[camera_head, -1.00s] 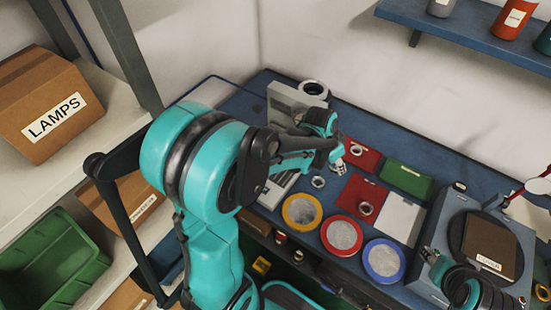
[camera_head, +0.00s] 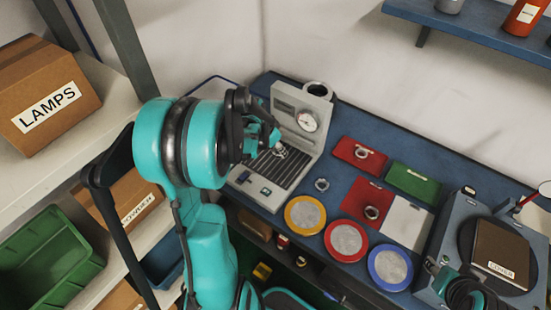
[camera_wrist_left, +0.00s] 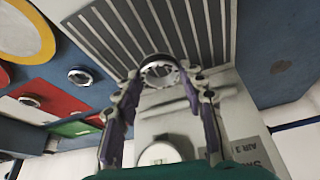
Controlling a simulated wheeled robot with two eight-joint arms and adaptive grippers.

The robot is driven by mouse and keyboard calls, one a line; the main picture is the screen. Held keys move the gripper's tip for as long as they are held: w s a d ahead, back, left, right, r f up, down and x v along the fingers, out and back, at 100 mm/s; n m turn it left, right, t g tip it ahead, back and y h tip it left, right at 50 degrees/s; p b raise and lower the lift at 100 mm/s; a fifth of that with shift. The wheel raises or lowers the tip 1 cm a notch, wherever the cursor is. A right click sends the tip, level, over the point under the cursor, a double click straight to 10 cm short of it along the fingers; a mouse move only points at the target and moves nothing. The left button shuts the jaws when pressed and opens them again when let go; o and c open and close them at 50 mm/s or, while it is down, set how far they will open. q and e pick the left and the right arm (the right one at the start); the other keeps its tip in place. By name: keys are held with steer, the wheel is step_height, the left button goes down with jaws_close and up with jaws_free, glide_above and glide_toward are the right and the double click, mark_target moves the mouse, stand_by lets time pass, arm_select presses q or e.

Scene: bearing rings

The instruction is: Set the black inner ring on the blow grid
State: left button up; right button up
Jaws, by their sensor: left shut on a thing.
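My left gripper (camera_head: 277,147) is shut on a small ring (camera_wrist_left: 160,72) over the slatted blow grid (camera_head: 260,175). The ring looks dark and metallic in the left wrist view, held between the two fingertips, with the grid (camera_wrist_left: 125,35) right beyond it. It also shows small in the head view (camera_head: 280,152). I cannot tell whether the ring touches the slats or hangs just above them. The grid is the flat front of a grey machine with a round gauge (camera_head: 307,121). Part of my right arm shows at the lower right; its fingers cannot be made out.
Another ring (camera_head: 322,184) lies on the blue bench right of the machine. Rings also lie on two red mats (camera_head: 348,147) (camera_head: 358,193). Yellow, red and blue round dishes (camera_head: 305,214) line the front edge. The gauge panel rises behind the grid.

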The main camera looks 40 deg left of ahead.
mark_target(273, 152)
arm_select(q)
steer(key=shift+a+f, duration=0.35)
steer(key=shift+f, duration=0.1)
step_height(273, 152, down, 4)
steer(key=shift+r+b, duration=0.2)
steer(key=shift+b, duration=0.8)
steer(key=shift+r, duration=0.1)
steer(key=o, duration=1.2)
steer(key=shift+f, duration=0.2)
